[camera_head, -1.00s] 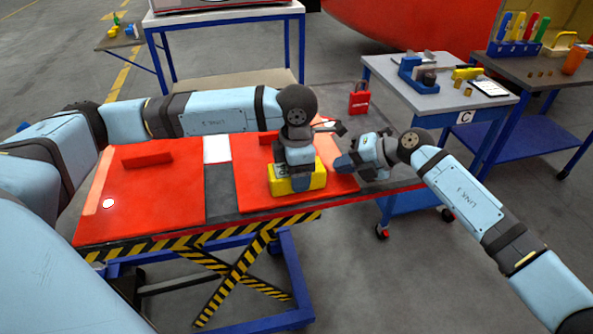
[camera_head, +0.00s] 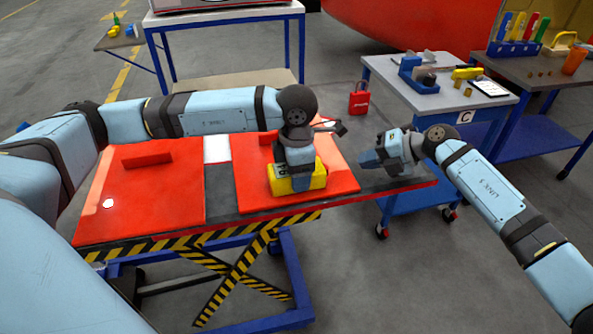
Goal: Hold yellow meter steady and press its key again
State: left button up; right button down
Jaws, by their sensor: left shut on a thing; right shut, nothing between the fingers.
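The yellow meter (camera_head: 311,183) sits on the right-hand red panel (camera_head: 255,200) on the lift table, near its front edge. My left gripper (camera_head: 293,180) comes down on the meter from above and is shut on it, hiding part of its top. The meter's key cannot be made out. My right gripper (camera_head: 368,160) is shut and empty, to the right of the meter and apart from it, above the table's right end.
A second red panel (camera_head: 150,200) lies on the left of the lift table. A grey cart (camera_head: 445,100) marked C stands at the right with tools on it.

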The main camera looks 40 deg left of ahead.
pick_arm(q)
jog(key=o, duration=0.9)
notch_tip(320, 180, up, 12)
jog(key=shift+f, duration=0.1)
pick_arm(e)
jog(key=shift+f, duration=0.1)
